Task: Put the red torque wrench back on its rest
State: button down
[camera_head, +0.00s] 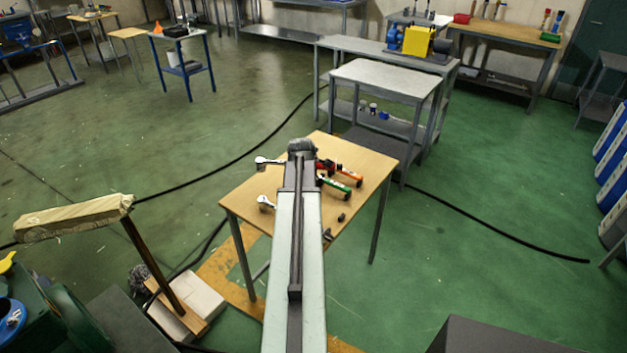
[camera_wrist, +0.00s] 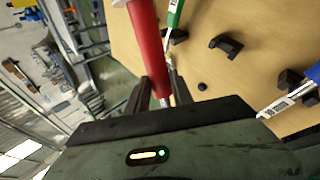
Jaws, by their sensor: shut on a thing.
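The red torque wrench (camera_wrist: 149,45) shows in the wrist view as a long red handle running down between my fingers. My gripper (camera_wrist: 160,88) is shut on it. In the head view my arm reaches over the small wooden table, and its end hides most of what is held; a bit of red (camera_head: 326,165) shows just right of it. A green-handled wrench (camera_head: 340,188) and an orange-handled wrench (camera_head: 350,176) lie near it on the right. Black rest blocks (camera_wrist: 227,45) stand on the table in the wrist view; which one belongs to the red wrench, I cannot tell.
The wooden table (camera_head: 240,198) has bare room at its left and front. Two chrome wrench heads (camera_head: 265,162) show left of my arm. A blue-handled wrench (camera_wrist: 314,73) is at the right of the wrist view. A grey table (camera_head: 385,78) stands close behind.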

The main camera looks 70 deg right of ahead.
jog(key=s+a+f+m+g+b, duration=0.1)
jog(key=s+a+m+g, duration=0.3)
jog(key=s+a+m, duration=0.1)
jog(key=shift+s+a+f+m+g+b, duration=0.4)
jog(key=shift+s+m, duration=0.1)
jog(key=shift+s, duration=0.35)
jog(key=shift+r, duration=0.1)
notch_tip(320, 180, down, 6)
jog(key=b, duration=0.6)
jog(key=shift+f+b, duration=1.5)
jog(key=shift+f, duration=0.05)
jog(key=c, duration=1)
grip_release()
jog(key=shift+a, duration=0.1)
jog(key=shift+c, duration=0.2)
